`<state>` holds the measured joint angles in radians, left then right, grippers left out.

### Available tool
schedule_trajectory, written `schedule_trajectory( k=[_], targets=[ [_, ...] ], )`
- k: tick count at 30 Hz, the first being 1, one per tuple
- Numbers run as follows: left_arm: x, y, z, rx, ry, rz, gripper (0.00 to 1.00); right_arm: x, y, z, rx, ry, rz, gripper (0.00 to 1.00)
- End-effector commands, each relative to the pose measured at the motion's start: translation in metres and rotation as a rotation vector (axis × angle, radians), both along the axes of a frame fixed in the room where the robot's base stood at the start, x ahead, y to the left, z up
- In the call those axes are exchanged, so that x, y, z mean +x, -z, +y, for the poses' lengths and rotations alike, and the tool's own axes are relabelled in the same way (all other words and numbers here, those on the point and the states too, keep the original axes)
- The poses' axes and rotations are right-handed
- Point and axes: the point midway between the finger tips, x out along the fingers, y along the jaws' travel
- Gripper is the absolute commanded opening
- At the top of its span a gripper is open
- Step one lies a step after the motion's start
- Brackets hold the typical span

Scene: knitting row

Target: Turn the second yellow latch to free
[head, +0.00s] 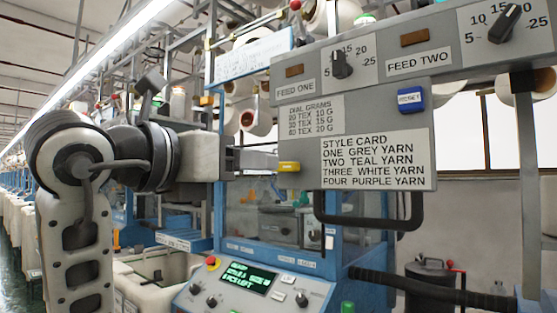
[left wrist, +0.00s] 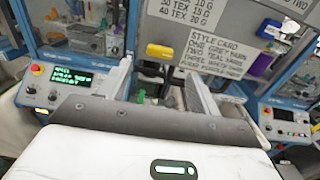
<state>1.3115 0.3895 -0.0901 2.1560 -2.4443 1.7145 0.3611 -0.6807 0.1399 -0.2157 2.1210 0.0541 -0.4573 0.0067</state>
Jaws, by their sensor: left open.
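A yellow latch (head: 289,167) sits at the lower left of the grey panel (head: 375,87), beside the style card (head: 375,158). It is the only yellow latch I can make out on this panel, and I cannot tell whether it is the second one. In the left wrist view the yellow latch (left wrist: 160,51) appears ahead of the gap between my fingers. My left gripper (head: 268,160) is open, level with the latch and just left of it. It also shows in the left wrist view (left wrist: 158,82), with nothing between its fingers. My right gripper is not in view.
A blue tagged block (head: 411,100) is on the panel's right. Two black dials (head: 341,65) (head: 505,24) sit above. A black handle bar (head: 372,225) hangs below the panel. The machine's control console (head: 250,282) with a green-lettered display is lower down.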

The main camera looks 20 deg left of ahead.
Motion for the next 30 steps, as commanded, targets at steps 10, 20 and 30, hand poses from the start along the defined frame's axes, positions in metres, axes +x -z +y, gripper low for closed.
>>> schedule_trajectory(
  k=[10, 20, 30],
  targets=[
    [0.063, -0.001, -0.024, -0.001, 0.003, 0.004, 0.64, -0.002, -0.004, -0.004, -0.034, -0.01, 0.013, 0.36],
    [0.08, 0.001, -0.029, 0.001, 0.001, 0.001, 0.64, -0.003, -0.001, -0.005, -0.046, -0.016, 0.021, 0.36],
    [0.08, 0.0, -0.029, 0.001, 0.001, 0.0, 0.19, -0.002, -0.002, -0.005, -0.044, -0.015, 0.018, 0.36]
  ],
)
